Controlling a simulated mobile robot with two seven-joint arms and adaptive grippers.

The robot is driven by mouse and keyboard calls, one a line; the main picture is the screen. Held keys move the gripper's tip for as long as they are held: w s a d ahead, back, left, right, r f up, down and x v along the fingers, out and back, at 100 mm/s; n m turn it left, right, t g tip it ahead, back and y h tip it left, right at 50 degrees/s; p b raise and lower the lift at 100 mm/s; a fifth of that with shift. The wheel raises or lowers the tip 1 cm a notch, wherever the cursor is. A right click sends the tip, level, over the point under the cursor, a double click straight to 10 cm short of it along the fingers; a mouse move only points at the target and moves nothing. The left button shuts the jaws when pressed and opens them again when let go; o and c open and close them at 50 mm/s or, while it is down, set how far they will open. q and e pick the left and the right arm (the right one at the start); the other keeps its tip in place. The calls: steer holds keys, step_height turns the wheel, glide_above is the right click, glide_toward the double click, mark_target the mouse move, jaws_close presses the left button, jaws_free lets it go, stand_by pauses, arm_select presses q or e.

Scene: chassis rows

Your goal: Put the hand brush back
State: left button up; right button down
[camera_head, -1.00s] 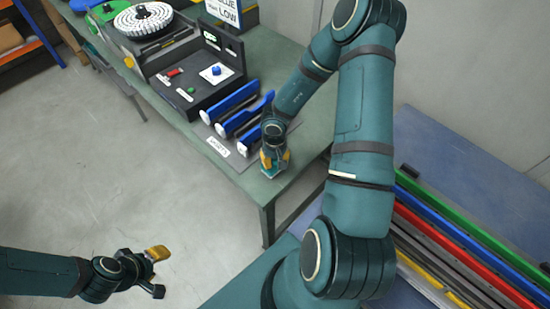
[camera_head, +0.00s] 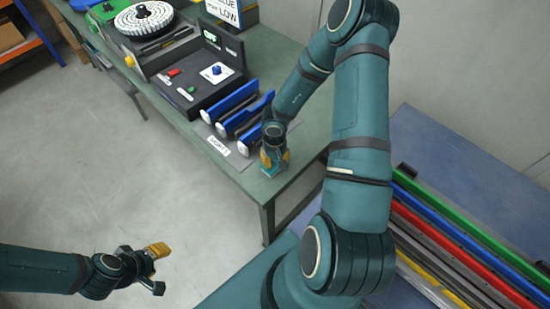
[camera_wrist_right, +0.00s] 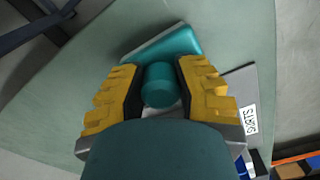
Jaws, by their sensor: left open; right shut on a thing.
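The hand brush (camera_wrist_right: 180,45) shows in the right wrist view as a teal block with a round teal handle (camera_wrist_right: 159,84). My right gripper (camera_wrist_right: 159,70) is shut around the handle, one yellow finger on each side. In the head view this gripper (camera_head: 275,160) points down at the near corner of the green bench, and only a little teal of the brush (camera_head: 270,173) shows below it. I cannot tell whether the brush touches the bench top; its bristles are hidden. My left gripper (camera_head: 158,269) is open and empty above the floor at lower left.
Blue plates (camera_head: 238,115) stand on a grey mat (camera_head: 241,163) just left of the right gripper. Behind them are a black control box (camera_head: 195,100) and a white ring turntable (camera_head: 144,18). The green bench (camera_head: 300,153) has a clear strip at its right.

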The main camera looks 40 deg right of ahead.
steer(key=c, duration=0.7)
jaws_free()
steer(key=shift+f, duration=0.1)
step_height(320, 180, up, 12)
steer(key=shift+r, duration=0.1)
